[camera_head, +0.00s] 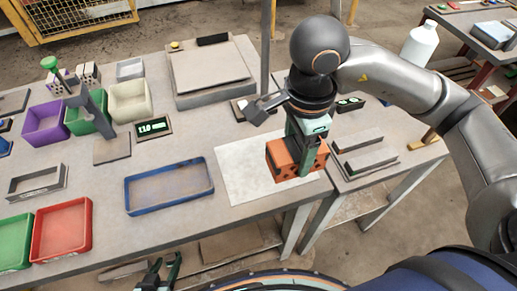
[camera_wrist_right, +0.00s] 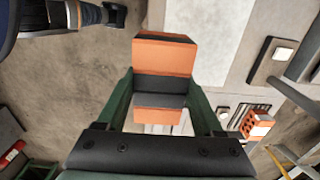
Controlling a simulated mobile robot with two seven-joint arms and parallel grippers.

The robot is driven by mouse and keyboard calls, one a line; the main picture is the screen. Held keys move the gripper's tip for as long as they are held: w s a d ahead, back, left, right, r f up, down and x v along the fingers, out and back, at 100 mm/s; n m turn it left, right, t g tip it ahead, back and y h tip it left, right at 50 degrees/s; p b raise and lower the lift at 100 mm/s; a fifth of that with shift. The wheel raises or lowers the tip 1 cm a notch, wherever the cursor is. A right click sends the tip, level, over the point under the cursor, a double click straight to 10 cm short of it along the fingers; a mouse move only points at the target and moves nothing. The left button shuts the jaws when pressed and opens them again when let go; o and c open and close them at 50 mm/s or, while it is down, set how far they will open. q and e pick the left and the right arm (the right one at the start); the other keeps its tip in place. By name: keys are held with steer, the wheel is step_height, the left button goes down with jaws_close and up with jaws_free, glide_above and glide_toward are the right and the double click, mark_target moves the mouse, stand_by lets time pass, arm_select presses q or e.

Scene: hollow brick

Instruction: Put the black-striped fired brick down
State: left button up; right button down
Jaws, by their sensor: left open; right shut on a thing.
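The black-striped fired brick (camera_head: 281,160) is orange with a dark band. My right gripper (camera_head: 309,150) is shut on it, above or at the right part of a white sheet (camera_head: 237,181) on the table; I cannot tell whether it touches. In the right wrist view the brick (camera_wrist_right: 164,56) sits between the green fingers of the right gripper (camera_wrist_right: 160,96), its black band across the middle. My left gripper (camera_head: 158,272) is open and empty at the bottom, in front of the table edge.
A blue tray (camera_head: 128,206) lies left of the sheet, with a red tray (camera_head: 88,226) further left. A scale-like platform (camera_head: 209,68) stands behind. A side table with dark rails (camera_head: 366,161) is at right. Another orange brick (camera_wrist_right: 258,125) shows in the wrist view.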

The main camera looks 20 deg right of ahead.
steer(key=w, duration=0.1)
steer(key=w+a+f, duration=0.1)
steer(key=w+a, duration=0.1)
steer(key=shift+w+a+f, duration=0.1)
steer(key=shift+w+f, duration=0.3)
steer(key=w+f, duration=0.1)
steer(key=f, duration=0.1)
steer(key=w+a+f, duration=0.1)
steer(key=w, duration=0.1)
steer(key=w+a+f, duration=0.1)
steer(key=f, duration=0.1)
steer(key=shift+w+a+f+p, duration=0.15)
steer(key=shift+w+f+p, duration=0.15)
steer(key=shift+f+p, duration=0.1)
steer(key=shift+w+a+f, duration=0.1)
steer(key=shift+w+f, duration=0.05)
steer(key=shift+f, duration=0.1)
step_height(320, 180, down, 3)
steer(key=shift+p, duration=0.45)
steer(key=shift+w+f, duration=0.1)
